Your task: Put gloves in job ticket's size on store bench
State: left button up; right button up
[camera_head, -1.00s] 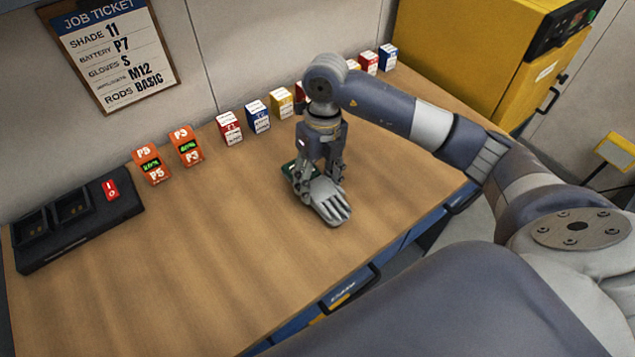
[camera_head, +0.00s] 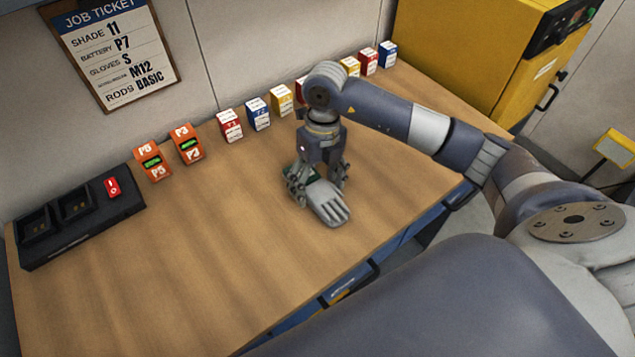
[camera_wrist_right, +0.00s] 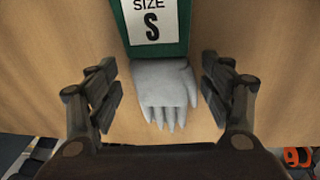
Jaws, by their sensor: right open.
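The job ticket (camera_head: 115,50) hangs on the wall at the upper left and reads gloves S. Grey gloves (camera_head: 328,203) lie flat on the wooden bench (camera_head: 220,240). In the right wrist view the gloves (camera_wrist_right: 166,92) have a green cuff with a white label (camera_wrist_right: 152,20) reading SIZE S. My right gripper (camera_head: 318,190) is over the gloves, pointing down. In the wrist view its open fingers (camera_wrist_right: 163,90) stand on both sides of the gloves with gaps, holding nothing. My left gripper is not in view.
A black charger (camera_head: 75,215) lies at the bench's left, with two orange batteries (camera_head: 153,161) nearby. Several small coloured boxes (camera_head: 258,115) stand in a row along the wall. A yellow machine (camera_head: 490,60) stands at the back right. The front of the bench is clear.

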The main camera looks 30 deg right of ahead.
aim_at(321, 180)
notch_tip(321, 180, up, 12)
jog(key=w+d+b, duration=0.1)
jog(key=b, duration=0.1)
jog(key=shift+w+d+f, duration=0.15)
jog(key=shift+d, duration=0.1)
dwell(0.4)
